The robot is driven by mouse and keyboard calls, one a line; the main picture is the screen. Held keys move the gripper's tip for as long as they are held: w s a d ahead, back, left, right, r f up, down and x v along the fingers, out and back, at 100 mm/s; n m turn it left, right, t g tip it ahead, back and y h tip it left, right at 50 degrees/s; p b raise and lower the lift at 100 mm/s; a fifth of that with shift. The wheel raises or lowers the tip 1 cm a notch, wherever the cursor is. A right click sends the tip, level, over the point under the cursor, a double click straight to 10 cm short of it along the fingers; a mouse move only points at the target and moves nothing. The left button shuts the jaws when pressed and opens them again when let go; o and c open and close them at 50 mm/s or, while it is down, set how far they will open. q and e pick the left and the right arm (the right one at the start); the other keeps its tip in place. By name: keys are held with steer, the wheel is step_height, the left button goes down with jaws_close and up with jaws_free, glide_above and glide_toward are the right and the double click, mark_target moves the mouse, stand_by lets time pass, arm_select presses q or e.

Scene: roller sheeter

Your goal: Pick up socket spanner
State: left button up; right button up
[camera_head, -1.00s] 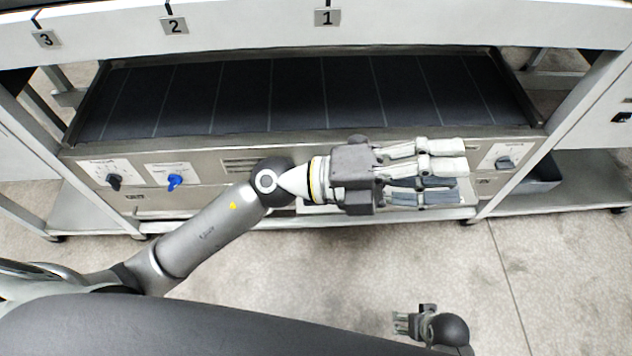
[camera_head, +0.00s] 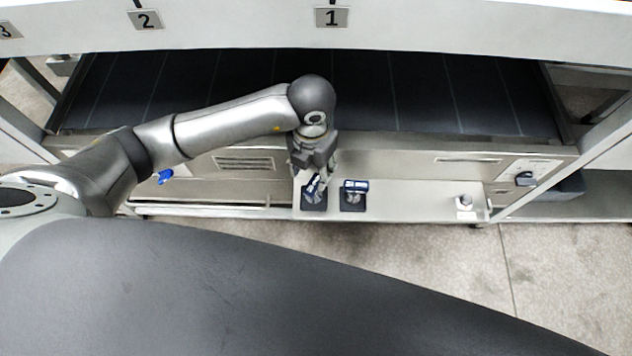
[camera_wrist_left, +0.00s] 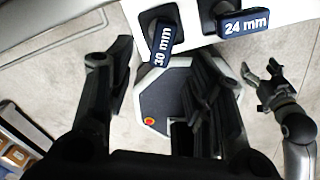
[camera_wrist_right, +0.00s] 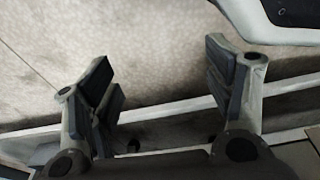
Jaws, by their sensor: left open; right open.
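A socket spanner with a dark blue "30 mm" label (camera_head: 316,186) sits on the left black holder of the shelf. It also shows in the left wrist view (camera_wrist_left: 165,44). A second socket spanner labelled "24 mm" (camera_head: 355,185) sits just to its right, also in the left wrist view (camera_wrist_left: 243,23). My left gripper (camera_head: 322,168) points down close to the 30 mm spanner. In the left wrist view it is open (camera_wrist_left: 162,68), with the 30 mm label between and just beyond its fingers. My right gripper (camera_wrist_right: 160,78) is open and empty, above the floor.
The light shelf (camera_head: 415,200) also holds a small round metal piece (camera_head: 464,202) at its right end. Behind it is the machine's front with a blue knob (camera_head: 165,176) and a dark knob (camera_head: 525,178). The dark conveyor bed (camera_head: 420,95) lies above. The floor in front is clear.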

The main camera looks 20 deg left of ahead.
mark_target(314, 183)
arm_select(q)
step_height(314, 183, down, 8)
steer(key=shift+w+d+f+b, duration=0.1)
steer(key=shift+f+b, duration=0.15)
steer(key=shift+b, duration=0.35)
jaws_close()
arm_select(e)
steer(key=w+r, duration=0.1)
steer(key=r, duration=0.1)
steer(key=w+r, duration=0.1)
steer(key=shift+w+a+r, duration=0.15)
steer(key=shift+w+r, duration=0.05)
steer(key=shift+r, duration=0.2)
